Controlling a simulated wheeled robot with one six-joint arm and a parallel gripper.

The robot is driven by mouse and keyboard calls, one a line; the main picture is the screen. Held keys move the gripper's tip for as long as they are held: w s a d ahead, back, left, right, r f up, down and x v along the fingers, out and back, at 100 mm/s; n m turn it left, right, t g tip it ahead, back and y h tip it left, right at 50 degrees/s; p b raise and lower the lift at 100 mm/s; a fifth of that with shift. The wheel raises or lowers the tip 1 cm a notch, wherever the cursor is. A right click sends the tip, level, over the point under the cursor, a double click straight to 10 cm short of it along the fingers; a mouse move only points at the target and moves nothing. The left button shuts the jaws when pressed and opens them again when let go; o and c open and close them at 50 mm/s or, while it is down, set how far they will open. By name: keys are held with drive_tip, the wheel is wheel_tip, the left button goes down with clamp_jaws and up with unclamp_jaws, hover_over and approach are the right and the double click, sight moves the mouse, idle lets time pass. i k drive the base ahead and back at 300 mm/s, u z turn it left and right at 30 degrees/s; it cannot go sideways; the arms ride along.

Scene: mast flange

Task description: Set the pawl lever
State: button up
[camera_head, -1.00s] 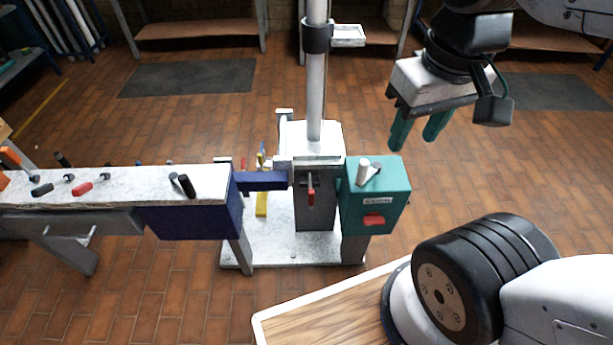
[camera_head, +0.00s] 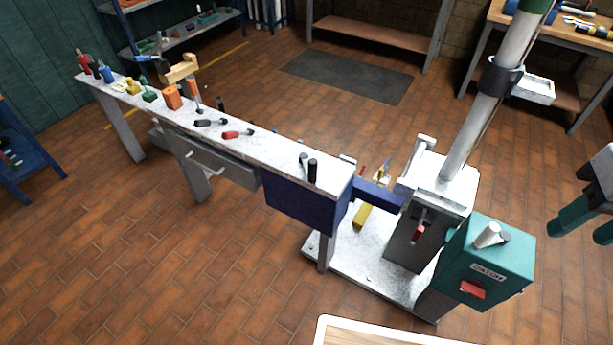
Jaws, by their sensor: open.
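A small lever with a red grip (camera_head: 418,233) hangs on the front of the grey mast base (camera_head: 405,250). Right of it is a teal box (camera_head: 510,262) with a label that seems to read "CATCH", a red tab (camera_head: 473,289) on its front and a pale peg (camera_head: 487,235) on top. No label marks which part is the pawl lever. My gripper (camera_head: 588,232) is at the right edge, partly cut off, with its teal fingers apart and empty. In the picture it is right of the teal box and apart from it.
A long narrow bench (camera_head: 240,147) with several tools and pegs runs left from the mast. A blue box (camera_head: 300,205) is at its near end, and a blue bar (camera_head: 377,195) spans to the mast base. The pale mast (camera_head: 490,105) rises behind. Brick floor (camera_head: 150,270) is clear at front left.

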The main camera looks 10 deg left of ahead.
sight(231, 134)
drive_tip(key=u, duration=0.05)
drive_tip(key=k, duration=0.3)
drive_tip(key=u, duration=1)
drive_tip(key=i, duration=0.8)
drive_tip(key=u, duration=0.15)
